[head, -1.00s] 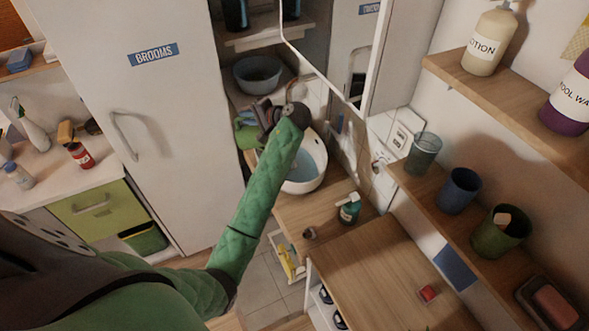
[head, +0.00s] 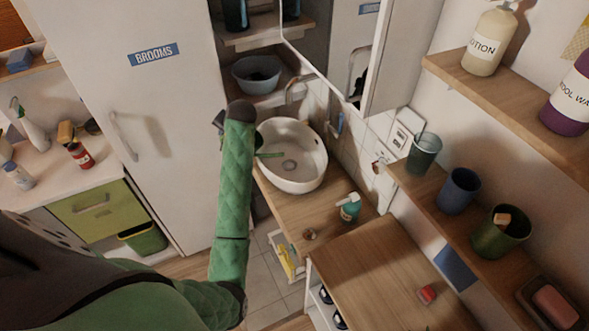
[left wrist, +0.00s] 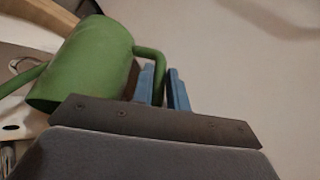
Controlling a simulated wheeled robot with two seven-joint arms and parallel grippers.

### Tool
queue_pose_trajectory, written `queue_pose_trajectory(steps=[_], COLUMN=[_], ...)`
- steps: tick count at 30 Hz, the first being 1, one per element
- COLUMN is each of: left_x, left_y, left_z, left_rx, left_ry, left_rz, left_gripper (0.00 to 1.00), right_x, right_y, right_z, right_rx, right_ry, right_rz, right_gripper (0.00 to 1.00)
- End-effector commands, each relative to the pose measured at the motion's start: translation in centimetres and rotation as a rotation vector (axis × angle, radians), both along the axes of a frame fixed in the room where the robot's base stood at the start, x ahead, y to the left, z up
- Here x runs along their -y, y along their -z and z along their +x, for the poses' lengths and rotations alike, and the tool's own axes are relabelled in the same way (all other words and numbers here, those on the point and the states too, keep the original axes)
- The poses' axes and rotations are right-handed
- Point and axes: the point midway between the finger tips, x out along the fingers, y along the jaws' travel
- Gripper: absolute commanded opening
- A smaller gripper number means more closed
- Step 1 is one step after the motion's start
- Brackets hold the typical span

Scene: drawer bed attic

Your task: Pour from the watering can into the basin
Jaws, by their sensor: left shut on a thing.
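The white round basin (head: 310,172) sits on the wooden counter, with a drain in its bottom. The green watering can (left wrist: 85,62) shows in the left wrist view, its body at the left and its handle at the right. In the head view my arm hides most of the can; only its thin green spout (head: 270,155) shows, reaching over the basin's left rim. My left gripper (left wrist: 162,88) is shut on the can's handle, one blue finger on each side. The can's exact tilt is hard to tell, and no stream of water is visible. My right gripper is not in view.
A grey-blue bowl (head: 258,74) stands on a shelf behind the basin. A teal pump bottle (head: 350,207) stands on the counter right of the basin. The brooms cabinet (head: 130,100) is close left of my arm. A shelf with cups (head: 458,190) is at the right.

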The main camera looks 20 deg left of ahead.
Motion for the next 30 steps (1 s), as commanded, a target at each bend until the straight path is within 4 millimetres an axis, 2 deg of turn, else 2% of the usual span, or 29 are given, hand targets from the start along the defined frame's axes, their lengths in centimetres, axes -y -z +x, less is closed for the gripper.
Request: queue_pose_trajectory(steps=[8,30], left_x=[-2.7,-6.8], left_y=[1.5,8.4], left_z=[-0.8,-2.1], left_rx=[0.045,0.155], left_ry=[-0.002,-0.001], left_rz=[-0.143,-0.501], left_gripper=[0.00,0.00], right_x=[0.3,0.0], right_y=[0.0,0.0], right_z=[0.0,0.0], right_rx=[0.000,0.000], right_ry=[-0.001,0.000], right_rz=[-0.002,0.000], right_gripper=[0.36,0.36])
